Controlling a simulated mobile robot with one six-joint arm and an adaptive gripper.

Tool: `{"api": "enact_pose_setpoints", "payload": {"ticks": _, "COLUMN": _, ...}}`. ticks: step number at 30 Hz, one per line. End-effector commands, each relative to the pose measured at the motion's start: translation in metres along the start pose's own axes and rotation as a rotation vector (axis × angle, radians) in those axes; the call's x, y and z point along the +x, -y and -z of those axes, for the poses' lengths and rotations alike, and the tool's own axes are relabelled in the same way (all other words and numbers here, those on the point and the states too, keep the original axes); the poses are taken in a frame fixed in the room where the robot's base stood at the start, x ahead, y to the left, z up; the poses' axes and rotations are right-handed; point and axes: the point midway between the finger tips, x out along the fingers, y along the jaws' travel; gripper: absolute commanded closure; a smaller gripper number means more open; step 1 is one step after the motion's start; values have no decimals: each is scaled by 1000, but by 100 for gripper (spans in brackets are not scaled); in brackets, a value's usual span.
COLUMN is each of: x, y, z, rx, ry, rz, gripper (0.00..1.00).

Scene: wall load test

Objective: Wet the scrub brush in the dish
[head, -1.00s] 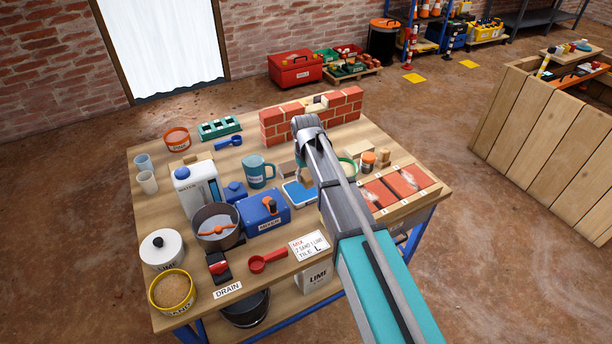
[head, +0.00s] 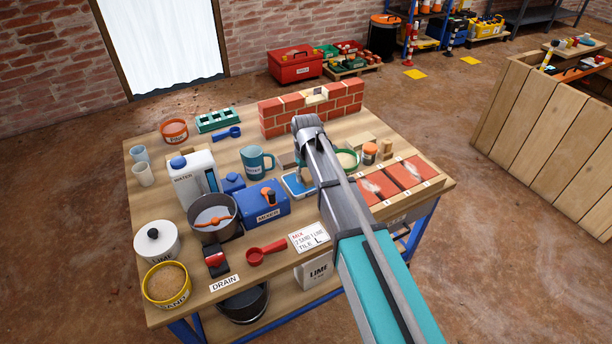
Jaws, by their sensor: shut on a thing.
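The blue-rimmed dish (head: 291,186) lies on the table behind the blue mixer box, partly covered by my arm. My arm reaches over the table from the lower right. My gripper (head: 302,170) points down at the dish and is mostly hidden behind my forearm. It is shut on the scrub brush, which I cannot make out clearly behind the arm. I cannot tell whether the bristles touch the water.
Close by stand the blue mixer box (head: 263,204), a teal mug (head: 256,162), a green-rimmed bowl (head: 347,160) and an orange-topped jar (head: 369,153). A small brick wall (head: 311,108) stands behind. Red tile panels (head: 408,172) lie right. The water jug (head: 193,181) stands left.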

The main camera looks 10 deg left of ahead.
Motion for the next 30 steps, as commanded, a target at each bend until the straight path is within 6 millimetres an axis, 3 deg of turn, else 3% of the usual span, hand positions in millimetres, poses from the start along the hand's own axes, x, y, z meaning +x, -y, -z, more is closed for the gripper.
{"api": "enact_pose_setpoints", "payload": {"ticks": 30, "x": 5, "y": 0, "z": 0, "rx": 0, "ry": 0, "rz": 0, "gripper": 86}}
